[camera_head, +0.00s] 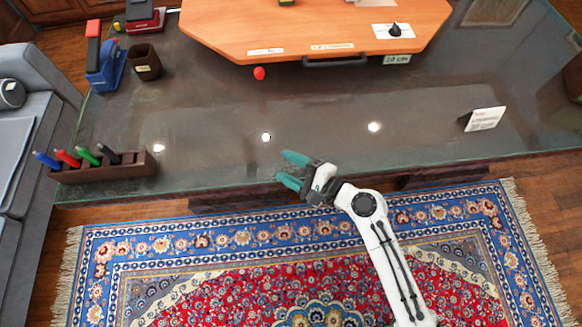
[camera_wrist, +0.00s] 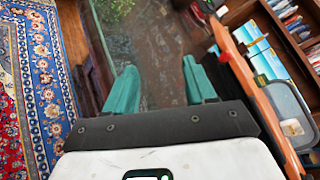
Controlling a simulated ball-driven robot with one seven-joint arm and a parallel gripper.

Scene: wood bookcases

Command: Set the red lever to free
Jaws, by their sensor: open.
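A small red knob (camera_head: 259,73), which looks like the end of the red lever, sticks out below the front edge of the orange wooden board (camera_head: 222,40), left of its dark handle. In the wrist view a red spot (camera_wrist: 262,80) shows at the board's edge, right of my fingers. Pale labels (camera_head: 265,52) lie on the board above the knob; their writing is too small to read. My gripper (camera_head: 282,166) is open and empty over the table's front edge, nearer to me than the knob and apart from it. Its two teal fingers (camera_wrist: 160,68) are spread.
The glass-topped table (camera_head: 320,120) is mostly clear between my gripper and the board. A pen rack (camera_head: 105,168) stands at left, a blue-and-red device (camera_head: 105,65) and brown cup (camera_head: 145,62) behind it. A white card (camera_head: 485,119) stands at right.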

